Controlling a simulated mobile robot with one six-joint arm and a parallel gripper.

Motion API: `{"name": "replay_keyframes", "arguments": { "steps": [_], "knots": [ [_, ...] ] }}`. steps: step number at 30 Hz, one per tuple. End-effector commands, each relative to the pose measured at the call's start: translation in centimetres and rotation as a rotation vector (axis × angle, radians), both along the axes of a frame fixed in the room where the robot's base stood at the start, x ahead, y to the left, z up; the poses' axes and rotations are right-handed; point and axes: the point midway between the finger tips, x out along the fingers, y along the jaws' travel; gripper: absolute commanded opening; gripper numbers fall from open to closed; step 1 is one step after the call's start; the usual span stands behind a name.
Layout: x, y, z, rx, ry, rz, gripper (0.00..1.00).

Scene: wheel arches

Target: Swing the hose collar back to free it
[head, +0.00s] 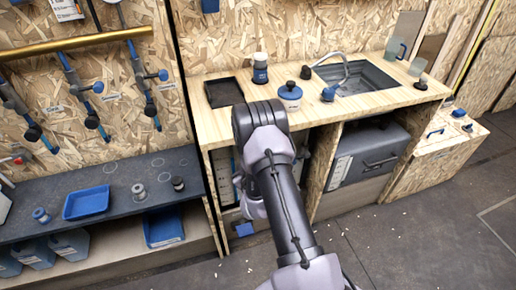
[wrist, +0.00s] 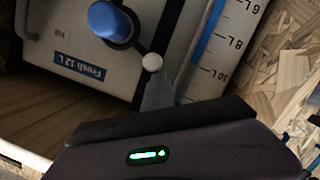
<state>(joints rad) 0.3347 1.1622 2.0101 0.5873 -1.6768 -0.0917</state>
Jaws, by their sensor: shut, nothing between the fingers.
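In the wrist view, a blue round fitting (wrist: 110,22) sticks out of a pale tank (wrist: 40,52) labelled "Fresh 12 L". A dark collar (wrist: 133,22) rings it, with a short arm running down to a small white ball (wrist: 152,62). My gripper (wrist: 158,90) is shut and empty. Its grey tip is just below the ball in the picture; I cannot tell whether they touch. In the head view my arm reaches into the left compartment under the counter, hiding the collar and the gripper's fingers.
A litre scale with a blue level strip (wrist: 208,30) is right of the fitting. Chipboard walls (wrist: 285,60) close in on the right. In the head view the wooden counter (head: 365,105) overhangs the compartment. A grey case (head: 375,150) fills the right bay. The floor in front is mostly clear.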

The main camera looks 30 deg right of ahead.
Motion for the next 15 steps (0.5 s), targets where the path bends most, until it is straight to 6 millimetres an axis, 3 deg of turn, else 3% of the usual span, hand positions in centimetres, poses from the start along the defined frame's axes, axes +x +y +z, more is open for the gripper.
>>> {"name": "replay_keyframes", "arguments": {
  "steps": [9,15],
  "knots": [
    [0.2,0.8,-2.1,-0.204,0.061,-0.005,0.00],
    [0.2,1.0,-2.9,-0.202,0.059,-0.003,0.00]
  ]
}}
